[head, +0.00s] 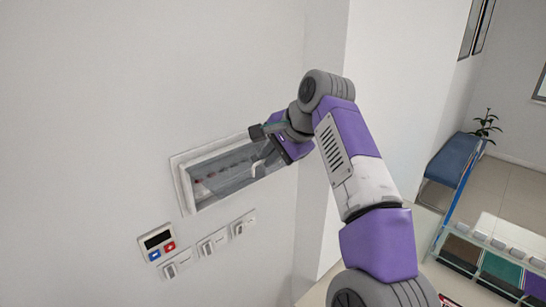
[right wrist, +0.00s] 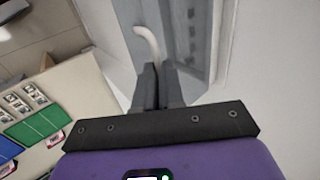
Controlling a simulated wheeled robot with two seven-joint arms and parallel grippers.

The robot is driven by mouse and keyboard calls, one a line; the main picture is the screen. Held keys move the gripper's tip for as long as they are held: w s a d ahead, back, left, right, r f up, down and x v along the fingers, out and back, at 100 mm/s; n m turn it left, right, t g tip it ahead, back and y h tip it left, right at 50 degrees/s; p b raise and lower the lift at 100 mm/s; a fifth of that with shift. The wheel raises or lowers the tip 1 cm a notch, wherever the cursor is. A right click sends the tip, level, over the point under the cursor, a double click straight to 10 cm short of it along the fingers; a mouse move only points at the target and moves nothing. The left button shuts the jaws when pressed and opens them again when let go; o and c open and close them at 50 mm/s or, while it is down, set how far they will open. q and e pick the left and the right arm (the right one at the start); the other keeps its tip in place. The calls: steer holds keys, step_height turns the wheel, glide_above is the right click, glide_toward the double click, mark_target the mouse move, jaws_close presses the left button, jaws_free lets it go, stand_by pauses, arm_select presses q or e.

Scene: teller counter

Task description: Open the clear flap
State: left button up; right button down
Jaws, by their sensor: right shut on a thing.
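The clear flap (head: 232,180) is a grey see-through panel at a white-framed recess in the wall, left of centre in the head view. Dark and reddish small parts show behind it. In the right wrist view the flap (right wrist: 118,30) is at the top, with a pale curved handle (right wrist: 149,42). My right gripper (head: 264,144) is at the right part of the flap. In the right wrist view its fingers (right wrist: 158,80) are shut at the lower end of the handle. The fingers hide the grip itself. I cannot tell how far the flap stands from its frame. My left gripper is not in view.
Below the recess are a small control panel (head: 158,243) with a dark display and several white switches (head: 213,242). A wall corner stands right of the recess. A blue bench (head: 455,160) and a shelf with coloured items (head: 500,268) are at the right.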

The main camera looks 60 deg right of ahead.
steer(key=shift+w+a+f, duration=0.1)
steer(key=shift+w, duration=0.2)
steer(key=c, duration=1.6)
jaws_free()
steer(key=o, duration=0.3)
steer(key=shift+w+f, duration=0.15)
steer(key=shift+w, duration=0.35)
steer(key=shift+o, duration=0.2)
steer(key=shift+s+d, duration=0.2)
steer(key=v, duration=0.7)
steer(key=shift+r, duration=0.35)
steer(key=shift+s, duration=0.1)
